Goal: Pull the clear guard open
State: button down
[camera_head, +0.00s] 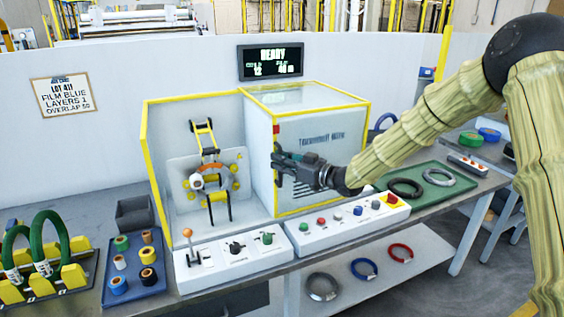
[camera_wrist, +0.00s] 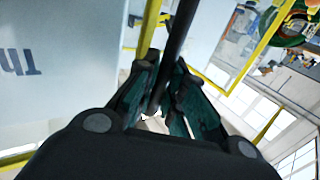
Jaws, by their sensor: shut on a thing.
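The clear guard (camera_head: 320,170) is a pale see-through panel in a yellow frame with dark lettering, in front of the right half of the wrapping machine. The left bay with the round winding head (camera_head: 209,178) is uncovered. My gripper (camera_head: 278,160) is at the guard's left edge, reaching in from the right. In the wrist view my gripper (camera_wrist: 162,80) is shut on a dark bar-shaped handle (camera_wrist: 181,32), which runs between the fingers. The lettered panel also shows at the left there (camera_wrist: 45,95).
A lever and knob panel (camera_head: 232,262) and a button panel (camera_head: 340,232) stand in front of the machine. A blue tray (camera_head: 107,295) with spools and green coils (camera_head: 50,245) are at the left. A green tray (camera_head: 440,205) holds rings at the right. A display (camera_head: 270,62) reads READY.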

jog(key=shift+r, duration=0.15)
jog(key=c, duration=1.5)
grip_release()
jog(key=shift+w, duration=0.15)
jog(key=shift+d, duration=0.1)
jog(key=v, duration=1.2)
